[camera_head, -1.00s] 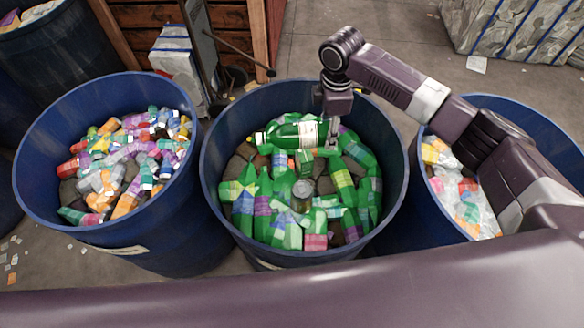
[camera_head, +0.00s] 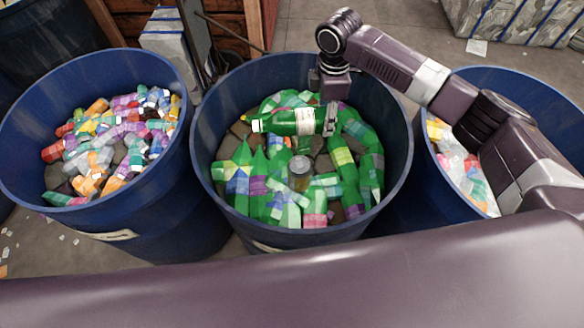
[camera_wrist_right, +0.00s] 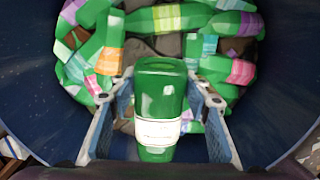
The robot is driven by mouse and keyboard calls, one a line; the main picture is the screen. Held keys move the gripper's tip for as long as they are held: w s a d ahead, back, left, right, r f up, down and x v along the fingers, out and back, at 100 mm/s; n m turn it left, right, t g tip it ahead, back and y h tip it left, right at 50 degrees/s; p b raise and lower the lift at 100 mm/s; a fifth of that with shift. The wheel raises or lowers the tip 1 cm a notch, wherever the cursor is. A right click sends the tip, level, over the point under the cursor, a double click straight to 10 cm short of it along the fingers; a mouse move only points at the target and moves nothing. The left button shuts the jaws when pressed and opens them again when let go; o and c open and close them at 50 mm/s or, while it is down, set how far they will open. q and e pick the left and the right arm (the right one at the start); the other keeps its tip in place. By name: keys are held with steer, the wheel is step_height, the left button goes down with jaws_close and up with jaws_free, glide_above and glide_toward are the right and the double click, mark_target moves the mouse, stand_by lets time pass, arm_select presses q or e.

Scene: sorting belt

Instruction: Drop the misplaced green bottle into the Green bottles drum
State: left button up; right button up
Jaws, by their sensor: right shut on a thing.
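The green bottle (camera_head: 283,123) has a white label and a yellowish cap end. It lies roughly level in my right gripper (camera_head: 331,118), which is shut on it. The bottle is over the rear half of the middle blue drum (camera_head: 398,150), inside its rim in the picture. That drum is filled with green bottles. The wrist view shows the held bottle (camera_wrist_right: 158,100) between the two fingers of my right gripper (camera_wrist_right: 160,82), above blurred green bottles. I cannot tell the exact gap below the bottle. My left gripper is not in view.
A left blue drum (camera_head: 150,225) holds mixed coloured bottles. A right blue drum (camera_head: 560,90) holds clear and coloured ones, partly hidden by my arm. A grey can (camera_head: 299,172) lies among the green bottles. Pale bales (camera_head: 510,22) stand at the back right.

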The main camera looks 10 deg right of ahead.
steer(key=o, duration=0.7)
steer(key=shift+o, duration=1.5)
steer(key=shift+r, duration=0.15)
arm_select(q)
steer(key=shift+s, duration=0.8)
arm_select(e)
step_height(320, 180, up, 12)
